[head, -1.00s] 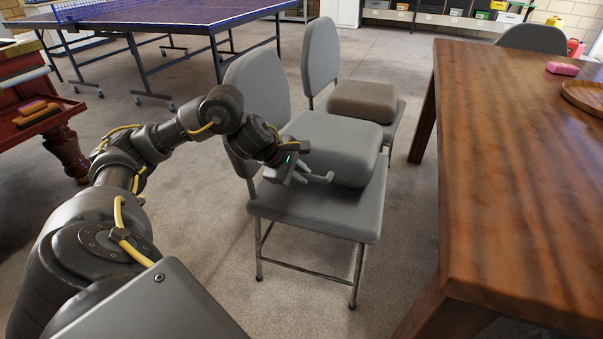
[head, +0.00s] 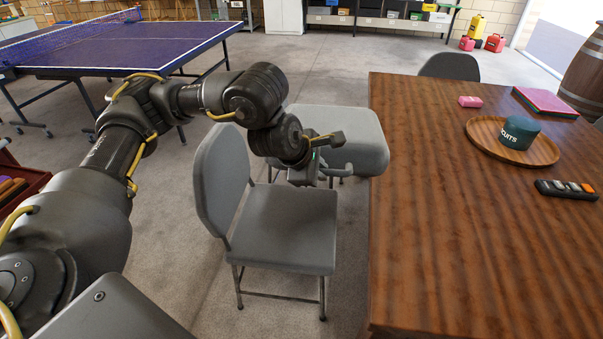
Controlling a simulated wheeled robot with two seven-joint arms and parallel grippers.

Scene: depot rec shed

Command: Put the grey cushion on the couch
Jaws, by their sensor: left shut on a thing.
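The grey cushion (head: 350,130) is a thick, soft-edged block. My left gripper (head: 332,157) is shut on its near side and holds it in the air, above and behind the seat of the near grey chair (head: 285,225). That chair's seat is bare. The cushion hides most of what stands behind it. My right gripper is not in view, and no couch shows.
A wooden table (head: 450,250) stands close on the right, bearing a round tray (head: 480,135) and a remote (head: 566,189). A ping-pong table (head: 130,45) is at the back left.

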